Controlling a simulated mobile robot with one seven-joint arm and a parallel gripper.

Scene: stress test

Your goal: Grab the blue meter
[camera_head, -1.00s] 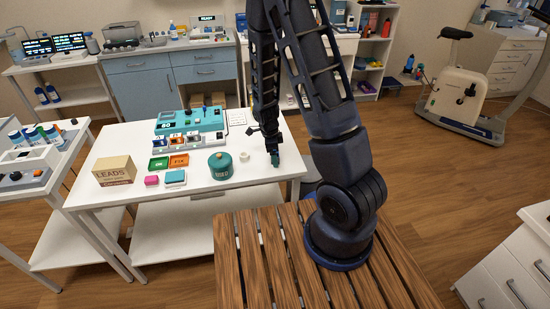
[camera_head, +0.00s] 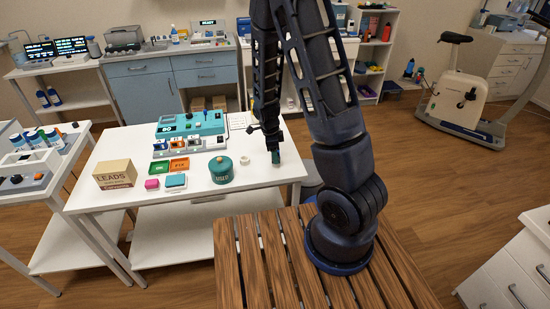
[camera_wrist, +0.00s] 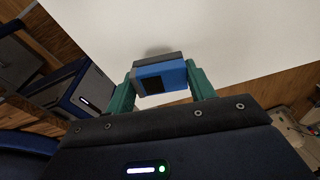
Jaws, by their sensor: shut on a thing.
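The blue meter (camera_wrist: 165,78) is a small blue block with a grey side and a dark square on its face. In the wrist view it sits between the two green fingers of my gripper (camera_wrist: 160,82), which is shut on it. The white table top (camera_wrist: 215,35) lies behind it with a soft shadow near the meter; I cannot tell the exact gap. In the head view my gripper (camera_head: 275,157) is over the right end of the white table (camera_head: 235,192). The meter is too small and hidden to make out there.
Left of my gripper are a small white ring (camera_head: 245,160), a teal round pot (camera_head: 221,168), a teal block (camera_head: 176,181), a pink block (camera_head: 152,184), green and orange trays, a teal device (camera_head: 190,124) and a LEADS box (camera_head: 115,174). The table's right edge is close.

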